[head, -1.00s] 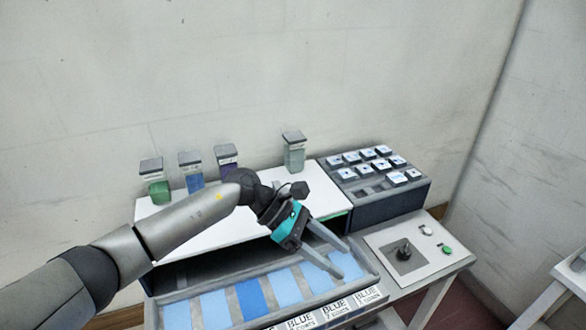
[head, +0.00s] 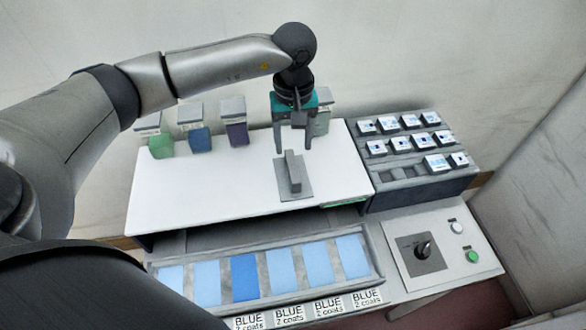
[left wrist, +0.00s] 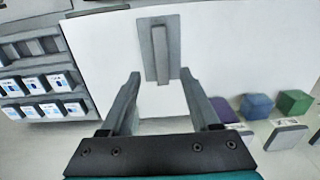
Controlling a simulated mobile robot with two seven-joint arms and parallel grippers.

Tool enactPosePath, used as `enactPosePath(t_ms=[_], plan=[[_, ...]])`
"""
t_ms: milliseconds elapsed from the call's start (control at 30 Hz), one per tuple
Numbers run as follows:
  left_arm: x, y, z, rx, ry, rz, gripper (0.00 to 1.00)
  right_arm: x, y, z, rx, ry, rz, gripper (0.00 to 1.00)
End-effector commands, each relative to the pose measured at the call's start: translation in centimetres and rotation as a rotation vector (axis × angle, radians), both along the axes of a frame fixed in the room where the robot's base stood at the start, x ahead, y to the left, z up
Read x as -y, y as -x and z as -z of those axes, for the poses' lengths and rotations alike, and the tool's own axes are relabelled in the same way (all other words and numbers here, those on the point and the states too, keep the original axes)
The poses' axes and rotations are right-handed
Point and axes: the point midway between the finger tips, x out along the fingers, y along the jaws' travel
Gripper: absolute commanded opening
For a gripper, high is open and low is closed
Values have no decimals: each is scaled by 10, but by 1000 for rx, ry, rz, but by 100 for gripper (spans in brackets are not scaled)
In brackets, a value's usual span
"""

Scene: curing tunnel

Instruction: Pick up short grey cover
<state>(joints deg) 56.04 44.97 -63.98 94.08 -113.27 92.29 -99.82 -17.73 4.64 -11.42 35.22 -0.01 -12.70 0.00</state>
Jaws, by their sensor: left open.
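The short grey cover (head: 293,178) is a flat grey plate with an upright bar-shaped grip, on the white top. It also shows in the left wrist view (left wrist: 173,50), just beyond the fingertips and roughly centred between them. My left gripper (head: 293,151) is open and empty, pointing down at the cover's far end. In the left wrist view (left wrist: 159,75) its two fingers are spread, with the near end of the cover's bar between the tips. I cannot tell the exact height gap. My right gripper is not in view.
A pale jar (head: 322,118) stands close behind my left gripper. A rack of labelled blocks (head: 420,145) is at right. A tray of blue panels (head: 245,277) and a knob panel (head: 440,250) are in front.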

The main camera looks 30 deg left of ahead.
Motion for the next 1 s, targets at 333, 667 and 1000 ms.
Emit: enactPosePath(t_ms=[333, 667, 1000], plan=[[0, 1, 36, -1, 2, -1, 62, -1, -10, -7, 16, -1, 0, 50], [-1, 4, 79, -1, 3, -2, 62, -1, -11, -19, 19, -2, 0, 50], [-2, 4, 85, 0, 2, -1, 60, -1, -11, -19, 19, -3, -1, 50]])
